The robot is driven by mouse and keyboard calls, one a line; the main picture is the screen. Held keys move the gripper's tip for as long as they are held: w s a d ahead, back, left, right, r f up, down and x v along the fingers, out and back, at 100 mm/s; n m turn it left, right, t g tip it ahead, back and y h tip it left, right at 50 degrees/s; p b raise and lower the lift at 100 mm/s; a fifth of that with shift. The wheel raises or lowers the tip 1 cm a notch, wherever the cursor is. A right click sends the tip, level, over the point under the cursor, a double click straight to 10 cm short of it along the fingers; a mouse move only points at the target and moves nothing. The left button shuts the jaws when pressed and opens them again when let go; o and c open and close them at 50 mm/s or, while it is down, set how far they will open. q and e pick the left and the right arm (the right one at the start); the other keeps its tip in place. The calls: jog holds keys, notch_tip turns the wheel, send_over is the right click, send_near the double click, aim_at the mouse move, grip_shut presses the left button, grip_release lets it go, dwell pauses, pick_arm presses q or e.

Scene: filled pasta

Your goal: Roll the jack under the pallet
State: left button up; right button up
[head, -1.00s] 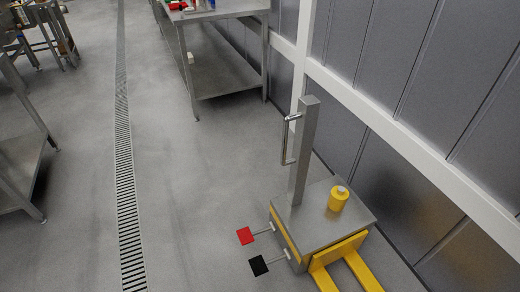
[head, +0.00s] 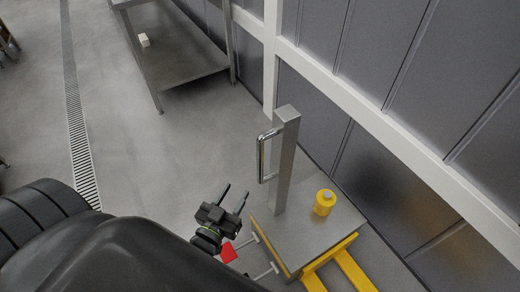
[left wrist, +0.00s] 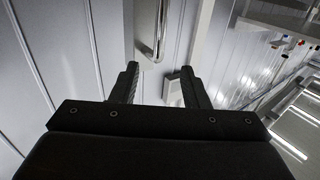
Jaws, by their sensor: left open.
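The pallet jack (head: 310,236) stands at the lower right of the head view, with a grey deck, an upright steel mast (head: 286,160) and yellow forks (head: 352,270) pointing to the bottom edge. A bar handle (head: 262,156) is on the mast's left side. A red pedal (head: 229,253) shows low at the jack's left. My left gripper (head: 236,195) is open and empty, left of the mast and apart from the handle. In the left wrist view the handle (left wrist: 160,30) shows beyond the open fingers (left wrist: 160,85). The pallet and my right gripper are not in view.
A yellow canister (head: 324,202) sits on the jack's deck. A panelled wall (head: 400,80) runs close along the right. A steel table (head: 185,65) with a small block on its lower shelf stands at the back. The floor (head: 130,150) left of the jack is clear, with a drain grate (head: 76,120).

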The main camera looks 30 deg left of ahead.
pick_arm(q)
jog(key=b, duration=0.1)
send_near(259, 153)
jog(key=w, duration=0.4)
jog(key=w+p, duration=0.1)
jog(key=w, duration=0.5)
jog(key=shift+a+p, duration=0.3)
jog(key=shift+a, duration=0.1)
jog(key=shift+w+f, duration=0.1)
jog(key=shift+w, duration=0.5)
grip_shut()
